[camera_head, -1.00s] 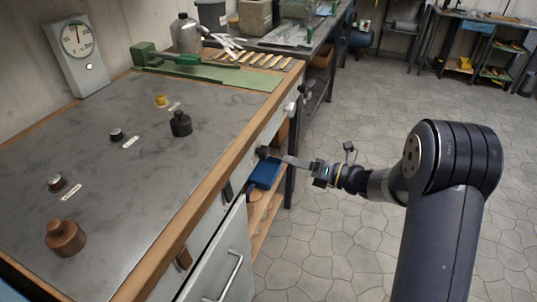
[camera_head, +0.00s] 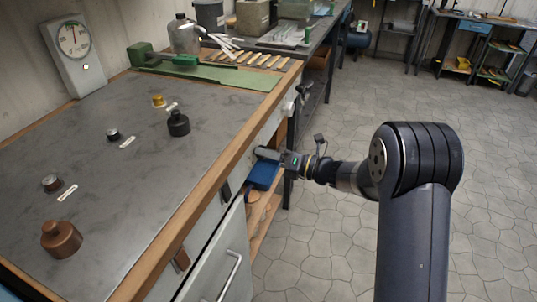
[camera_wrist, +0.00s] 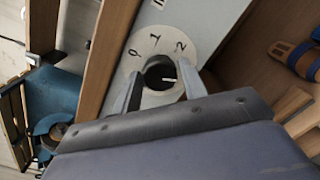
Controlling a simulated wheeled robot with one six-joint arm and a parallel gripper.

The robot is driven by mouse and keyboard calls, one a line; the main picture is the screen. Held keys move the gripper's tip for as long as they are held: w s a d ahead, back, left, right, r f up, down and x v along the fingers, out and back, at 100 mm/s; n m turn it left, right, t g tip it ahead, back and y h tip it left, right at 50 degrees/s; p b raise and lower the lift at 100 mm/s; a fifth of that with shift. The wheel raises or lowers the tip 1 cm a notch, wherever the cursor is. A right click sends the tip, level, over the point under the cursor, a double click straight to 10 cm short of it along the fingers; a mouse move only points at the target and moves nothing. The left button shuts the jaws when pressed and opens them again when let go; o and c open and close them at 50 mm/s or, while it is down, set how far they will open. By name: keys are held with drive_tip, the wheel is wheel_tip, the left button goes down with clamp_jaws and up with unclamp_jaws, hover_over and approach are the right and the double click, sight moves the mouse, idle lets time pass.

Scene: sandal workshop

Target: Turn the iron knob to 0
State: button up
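The iron knob (camera_wrist: 153,74) is a dark round knob on a pale dial (camera_wrist: 200,35) marked 0, 1 and 2, seen in the wrist view. A short white mark shows on the knob's right part; I cannot tell exactly which number it points to. My gripper (camera_wrist: 160,82) has one finger on each side of the knob. The fingers look spread, with narrow gaps beside the knob; contact is not clear. In the head view my gripper (camera_head: 268,156) is at the bench's front face and mostly hides the knob.
A blue object (camera_head: 263,174) lies just below my gripper. The bench edge (camera_head: 205,190) runs alongside. The tiled floor (camera_head: 330,230) is open to the right.

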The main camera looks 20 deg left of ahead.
drive_tip(key=c, duration=0.6)
drive_tip(key=shift+n, duration=0.3)
drive_tip(key=shift+w+n+g+b, duration=0.1)
drive_tip(key=shift+n+g+b, duration=0.45)
drive_tip(key=shift+n+b, duration=6.7)
drive_tip(key=shift+w+n+g+b, duration=0.1)
drive_tip(key=shift+n+g+b, duration=0.45)
drive_tip(key=shift+n+b, duration=6.7)
drive_tip(key=n+p, duration=0.4)
